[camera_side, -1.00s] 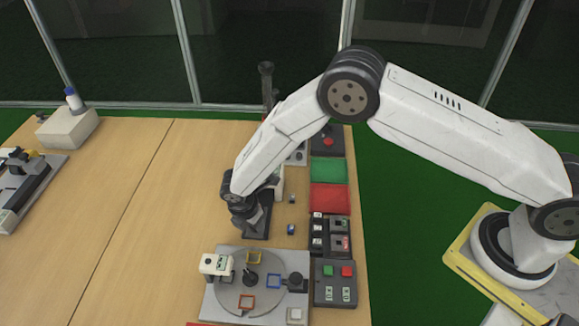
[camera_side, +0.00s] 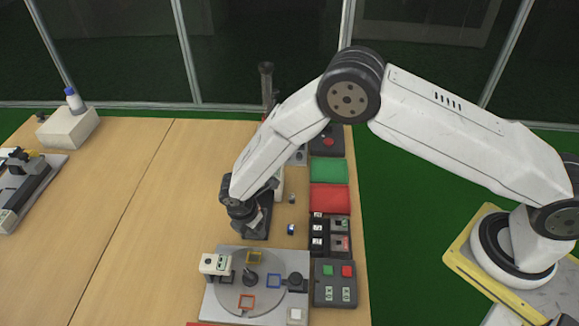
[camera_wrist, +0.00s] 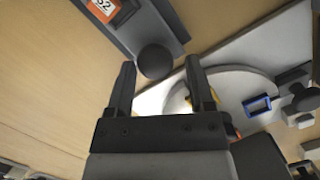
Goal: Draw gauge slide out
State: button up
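In the wrist view, a grey gauge body (camera_wrist: 128,27) with an orange display (camera_wrist: 103,8) reading what looks like 52 lies at the top. A round black knob (camera_wrist: 155,61) sits at its near end. My gripper (camera_wrist: 160,66) is open, with one finger on each side of the knob as seen from the wrist; I cannot tell whether either finger touches it. In the side view, my gripper (camera_side: 247,221) is low over the gauge's dark base, just behind the round turntable. My wrist hides most of the gauge and the knob there.
The turntable (camera_side: 233,297) on its grey plate stands close in front, carrying coloured square frames and a white block. Control boxes (camera_side: 335,282) and green and red trays (camera_side: 329,197) line the table's right edge.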

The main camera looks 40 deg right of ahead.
jog(key=shift+w+r, duration=0.1)
jog(key=shift+d+r, duration=0.1)
jog(key=shift+r, duration=2.3)
jog(key=shift+d+r+m, duration=0.4)
jog(key=shift+d+r, duration=0.05)
jog(key=shift+r, duration=0.1)
jog(key=s+d+r+m+t+y, duration=0.2)
jog(key=s+d+r+m, duration=1.4)
jog(key=d+m, duration=0.4)
jog(key=shift+s+d+r, duration=0.15)
jog(key=shift+s+r, duration=0.2)
jog(key=shift+s, duration=0.2)
